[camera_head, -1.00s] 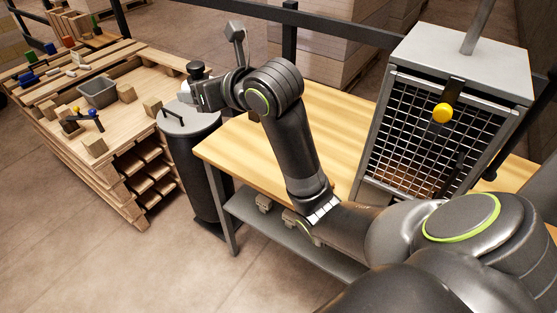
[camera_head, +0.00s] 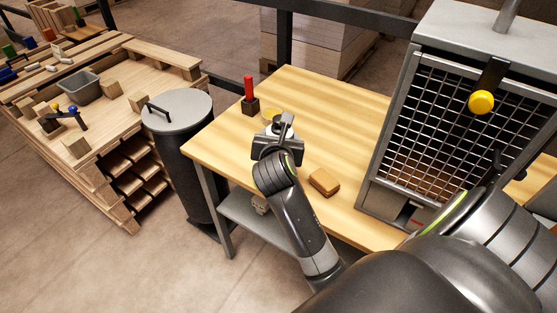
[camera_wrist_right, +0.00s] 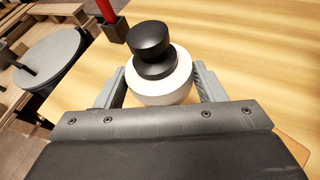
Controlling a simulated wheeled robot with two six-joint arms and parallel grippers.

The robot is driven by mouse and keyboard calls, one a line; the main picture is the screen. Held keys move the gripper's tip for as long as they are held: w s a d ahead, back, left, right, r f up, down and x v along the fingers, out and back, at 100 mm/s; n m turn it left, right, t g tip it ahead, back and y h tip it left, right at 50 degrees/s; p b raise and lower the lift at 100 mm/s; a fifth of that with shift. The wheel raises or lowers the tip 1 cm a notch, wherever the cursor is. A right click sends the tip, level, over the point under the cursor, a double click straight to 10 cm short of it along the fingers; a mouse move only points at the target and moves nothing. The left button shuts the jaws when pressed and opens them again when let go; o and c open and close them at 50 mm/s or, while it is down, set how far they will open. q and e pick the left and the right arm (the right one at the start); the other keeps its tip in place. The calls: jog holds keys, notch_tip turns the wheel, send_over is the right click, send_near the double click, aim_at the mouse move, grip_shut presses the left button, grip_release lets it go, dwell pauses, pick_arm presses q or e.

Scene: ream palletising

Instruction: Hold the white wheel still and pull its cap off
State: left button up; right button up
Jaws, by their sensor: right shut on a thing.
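The white wheel (camera_wrist_right: 161,90) is between the fingers of my right gripper (camera_wrist_right: 162,80), which is shut on it. A black knob-shaped cap (camera_wrist_right: 148,40) sits on the wheel, with a narrower black neck below its top. In the head view my right gripper (camera_head: 277,138) is over the left part of the wooden table; the wheel and cap are hard to make out there. I cannot tell whether the wheel touches the table. My left gripper is not in view.
A brown block (camera_head: 324,182) lies on the table (camera_head: 350,120). A mesh-fronted cabinet (camera_head: 445,130) is at right. A lidded drum (camera_head: 178,110) stands left of the table.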

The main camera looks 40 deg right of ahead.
notch_tip(320, 180, down, 7)
jog(key=shift+r+b, duration=0.1)
jog(key=shift+b, duration=0.65)
jog(key=shift+f, duration=0.3)
jog(key=shift+f, duration=0.1)
jog(key=o, duration=1.4)
